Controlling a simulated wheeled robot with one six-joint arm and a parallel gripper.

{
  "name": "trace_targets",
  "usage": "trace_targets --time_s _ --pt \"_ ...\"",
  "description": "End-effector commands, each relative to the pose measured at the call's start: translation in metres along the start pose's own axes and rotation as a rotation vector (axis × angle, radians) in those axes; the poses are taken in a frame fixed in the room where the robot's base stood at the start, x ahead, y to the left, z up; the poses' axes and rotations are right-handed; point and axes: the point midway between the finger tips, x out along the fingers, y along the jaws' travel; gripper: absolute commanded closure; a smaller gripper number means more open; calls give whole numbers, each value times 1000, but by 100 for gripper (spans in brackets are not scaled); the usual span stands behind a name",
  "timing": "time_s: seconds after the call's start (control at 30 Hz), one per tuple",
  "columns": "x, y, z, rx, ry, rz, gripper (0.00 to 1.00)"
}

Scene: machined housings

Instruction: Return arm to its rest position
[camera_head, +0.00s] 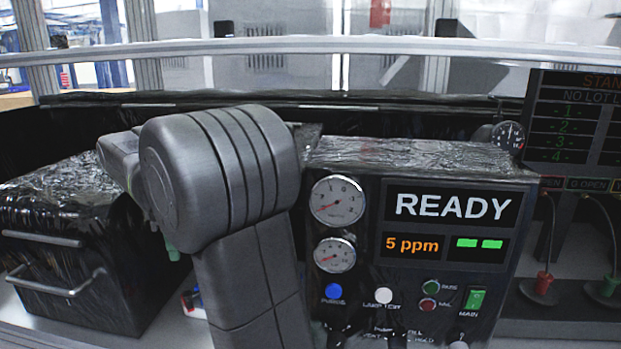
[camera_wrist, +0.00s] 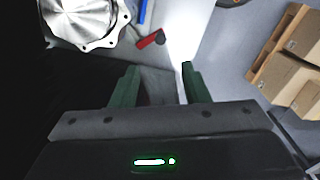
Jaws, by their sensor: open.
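My gripper (camera_wrist: 157,84) shows in the wrist view with its two green fingers spread apart and nothing between them. Below the fingers in that view are a grey surface edge and pale floor. In the head view my grey arm rises in front of the bench and hides part of it; the gripper's fingers are mostly hidden behind the arm there.
A control panel (camera_head: 373,280) reads READY and 5 ppm. A black case (camera_head: 75,270) with metal handles stands left. A round machined housing (camera_wrist: 82,18) is at the wrist view's upper left. Cardboard boxes (camera_wrist: 290,68) on a pallet are at its right.

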Motion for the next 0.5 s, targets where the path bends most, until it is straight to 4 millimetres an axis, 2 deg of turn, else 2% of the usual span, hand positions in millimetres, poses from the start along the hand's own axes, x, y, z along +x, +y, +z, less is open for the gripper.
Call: trace_targets --time_s 0.5 --pt "96 -1 0 0 -3 -5 58"
